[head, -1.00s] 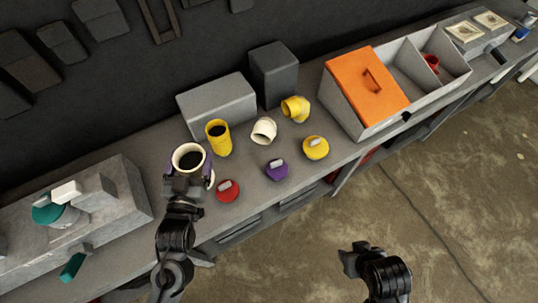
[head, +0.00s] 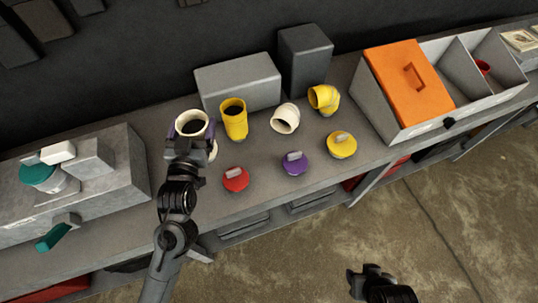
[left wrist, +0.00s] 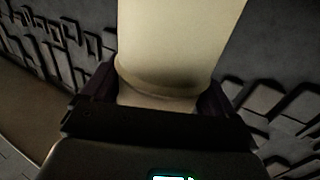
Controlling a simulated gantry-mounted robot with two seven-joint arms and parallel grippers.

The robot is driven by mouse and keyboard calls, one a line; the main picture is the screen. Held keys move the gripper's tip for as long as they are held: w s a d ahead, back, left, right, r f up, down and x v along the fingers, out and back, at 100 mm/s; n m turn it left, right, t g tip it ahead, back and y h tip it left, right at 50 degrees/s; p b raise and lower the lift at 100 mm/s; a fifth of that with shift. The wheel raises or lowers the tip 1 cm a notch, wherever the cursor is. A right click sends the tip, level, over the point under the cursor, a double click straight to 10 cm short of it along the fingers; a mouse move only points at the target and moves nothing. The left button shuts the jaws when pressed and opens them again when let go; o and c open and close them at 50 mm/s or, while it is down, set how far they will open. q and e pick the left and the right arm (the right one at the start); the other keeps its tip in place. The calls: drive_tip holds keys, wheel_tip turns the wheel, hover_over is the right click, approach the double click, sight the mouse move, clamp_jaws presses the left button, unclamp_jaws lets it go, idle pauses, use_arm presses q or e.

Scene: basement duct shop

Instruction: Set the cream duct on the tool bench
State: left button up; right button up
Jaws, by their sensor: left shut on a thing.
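My left gripper (head: 190,140) is shut on the cream duct (head: 192,122), a round tube whose dark open mouth faces up in the head view. In the left wrist view the cream duct (left wrist: 180,45) stands between the dark fingers and fills the middle. The gripper hides much of the duct's lower part in the head view. I cannot tell whether its base touches the tool bench (head: 262,190). My right gripper (head: 368,283) is low in the head view, over the floor, away from the bench; its jaws are unclear.
Right of the held duct stand a yellow duct (head: 234,121), a cream elbow (head: 285,119) and a yellow elbow (head: 323,99). Red (head: 236,180), purple (head: 294,163) and yellow (head: 341,144) caps lie in front. A grey block (head: 239,80) is behind; an orange-lidded bin (head: 405,85) is right.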

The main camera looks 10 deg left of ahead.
use_arm(q)
drive_tip(key=shift+w+a+f+b, duration=0.2)
drive_tip(key=shift+w+f+b, duration=0.25)
drive_tip(key=shift+b, duration=0.45)
drive_tip(key=w+a+f+b, duration=0.1)
drive_tip(key=w+a+f, duration=0.5)
drive_tip(key=a+f, duration=0.3)
drive_tip(key=shift+w+a+f, duration=0.2)
drive_tip(key=shift+a+f, duration=0.05)
drive_tip(key=shift+f, duration=0.6)
use_arm(e)
drive_tip(key=shift+d+f, duration=0.1)
drive_tip(key=shift+f, duration=1.9)
use_arm(q)
drive_tip(key=shift+f, duration=0.1)
drive_tip(key=o, duration=1.3)
drive_tip(key=shift+f, duration=0.1)
